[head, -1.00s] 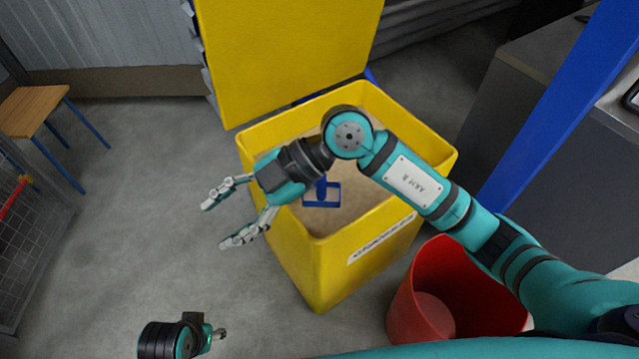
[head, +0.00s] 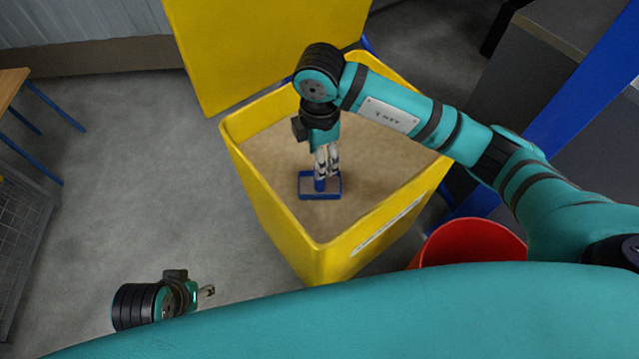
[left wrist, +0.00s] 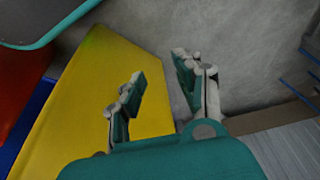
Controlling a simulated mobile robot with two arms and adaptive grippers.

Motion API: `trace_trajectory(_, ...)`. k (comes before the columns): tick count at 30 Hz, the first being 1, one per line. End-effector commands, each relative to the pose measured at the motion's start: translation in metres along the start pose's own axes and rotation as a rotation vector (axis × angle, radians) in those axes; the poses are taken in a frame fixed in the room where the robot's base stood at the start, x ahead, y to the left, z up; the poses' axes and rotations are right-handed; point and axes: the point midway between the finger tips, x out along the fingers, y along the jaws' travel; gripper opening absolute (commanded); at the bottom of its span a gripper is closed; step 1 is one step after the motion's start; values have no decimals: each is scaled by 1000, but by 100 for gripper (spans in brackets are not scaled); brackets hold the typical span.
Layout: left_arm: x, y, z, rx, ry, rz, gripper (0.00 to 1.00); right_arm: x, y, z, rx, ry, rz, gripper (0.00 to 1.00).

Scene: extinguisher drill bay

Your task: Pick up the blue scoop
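The blue scoop (head: 334,186) lies on the sand inside the yellow bin (head: 262,196), a short handle standing up from it. My right gripper (head: 327,170) points down over the scoop, its fingertips at the top of the handle. The fingers look near each other, almost edge-on, and hide part of the handle; I cannot tell whether they grip it. My left gripper (head: 206,292) is low at the left, outside the bin, partly hidden by its wrist. In the left wrist view its fingers (left wrist: 160,88) are apart with nothing between them, near the bin's yellow side.
The bin's yellow lid (head: 255,50) stands open behind it. A red bucket (head: 470,243) is at the bin's right, near a blue post (head: 580,95). A wooden-topped bench (head: 10,86) stands far left. The floor left of the bin is clear.

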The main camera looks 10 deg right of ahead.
Motion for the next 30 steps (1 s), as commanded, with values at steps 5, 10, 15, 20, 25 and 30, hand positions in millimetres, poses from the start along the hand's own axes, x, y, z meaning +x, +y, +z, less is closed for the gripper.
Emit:
trace_trajectory(5,-21,-1,0,-1,11,-2,34,28,0,0,0,0,-2,50)
trace_trajectory(10,-27,-1,1,-1,12,-3,34,35,0,0,0,0,0,50)
trace_trajectory(15,-25,-1,3,-2,15,-3,34,53,0,0,0,0,-2,50)
trace_trajectory(20,-17,-1,5,-2,14,-3,34,78,0,0,0,0,-2,50)
trace_trajectory(25,-17,-1,5,-2,14,-3,34,84,0,0,-2,1,1,50)
trace_trajectory(30,-17,-1,5,-2,14,-3,34,84,0,0,-1,1,1,43)
